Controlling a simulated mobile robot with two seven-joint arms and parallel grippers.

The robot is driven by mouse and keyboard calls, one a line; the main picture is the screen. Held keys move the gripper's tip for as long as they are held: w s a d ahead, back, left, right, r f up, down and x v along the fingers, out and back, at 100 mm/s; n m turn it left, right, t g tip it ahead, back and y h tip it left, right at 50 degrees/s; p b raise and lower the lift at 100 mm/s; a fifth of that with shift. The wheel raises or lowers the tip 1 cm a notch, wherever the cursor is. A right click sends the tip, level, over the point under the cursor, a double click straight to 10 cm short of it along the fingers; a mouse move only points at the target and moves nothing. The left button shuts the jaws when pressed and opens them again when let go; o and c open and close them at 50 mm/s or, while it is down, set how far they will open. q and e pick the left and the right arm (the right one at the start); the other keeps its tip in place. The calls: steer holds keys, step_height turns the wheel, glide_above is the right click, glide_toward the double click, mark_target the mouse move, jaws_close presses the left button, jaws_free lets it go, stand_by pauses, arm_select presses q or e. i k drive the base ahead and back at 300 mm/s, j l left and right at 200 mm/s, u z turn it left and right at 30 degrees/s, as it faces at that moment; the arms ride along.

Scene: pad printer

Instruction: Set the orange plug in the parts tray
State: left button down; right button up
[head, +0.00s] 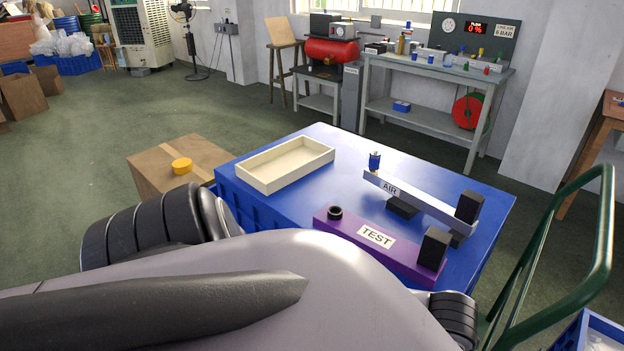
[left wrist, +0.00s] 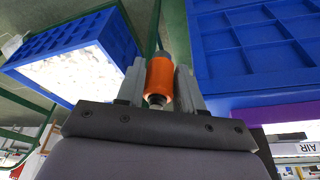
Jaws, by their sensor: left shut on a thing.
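The orange plug (left wrist: 160,80) shows in the left wrist view, with darker ends above and below its orange body. My left gripper (left wrist: 160,74) is shut on it, a finger on either side. Neither this gripper nor the plug shows in the head view, where my arm fills the foreground. A shallow cream tray (head: 290,173), which looks like the parts tray, lies empty at the back left of the blue worktop (head: 335,143) in the head view. My right gripper is not in view.
A purple TEST block (head: 335,226) with a black ring and a pale AIR bar (head: 415,202) with a blue fitting stand right of the tray. A cardboard box (head: 150,170) is at left. A green rail (head: 603,235) rises at right. A blue crate (left wrist: 118,28) shows in the wrist view.

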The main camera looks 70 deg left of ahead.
mark_target(302, 159)
steer(key=k+j, duration=0.15)
steer(key=j, duration=0.25)
steer(key=k+j, duration=0.15)
steer(key=j, duration=0.25)
steer(key=k+j, duration=0.15)
steer(key=j, duration=0.2)
steer(key=k+j, duration=0.15)
steer(key=j, duration=0.25)
steer(key=k+j, duration=0.15)
steer(key=j, duration=0.25)
steer(key=k+j, duration=0.15)
steer(key=j, duration=0.25)
steer(key=k+j, duration=0.15)
steer(key=j, duration=0.2)
steer(key=k+j, duration=0.2)
steer(key=j, duration=0.2)
